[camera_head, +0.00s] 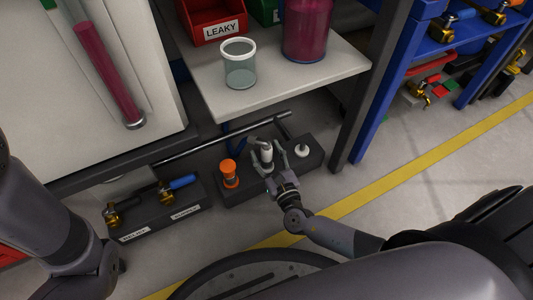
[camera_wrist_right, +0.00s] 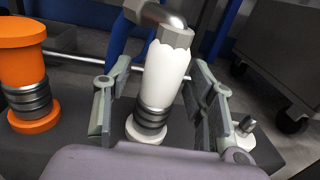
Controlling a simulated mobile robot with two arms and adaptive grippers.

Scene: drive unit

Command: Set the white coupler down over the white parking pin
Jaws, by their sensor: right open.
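The white coupler (camera_head: 266,154) stands upright between the fingers of my right gripper (camera_head: 277,157), with a grey metal elbow at its top. In the right wrist view, the white coupler (camera_wrist_right: 165,72) has steel rings and a white flange low down, at the dark block. What is beneath it is hidden. My right gripper's fingers (camera_wrist_right: 160,105) stand open on both sides of it, with gaps visible. The white parking pin (camera_head: 302,150), a white base with a short metal stub, stands on the block to the right; the right finger partly covers it in the wrist view (camera_wrist_right: 246,132). My left gripper is out of view.
An orange coupler (camera_head: 229,174) stands at the left of the dark block (camera_head: 238,196). A grey rod (camera_head: 220,139) runs behind. A shelf (camera_head: 280,95) with a glass beaker overhangs the back. A second block with brass valves (camera_head: 160,215) lies left. Floor at right is clear.

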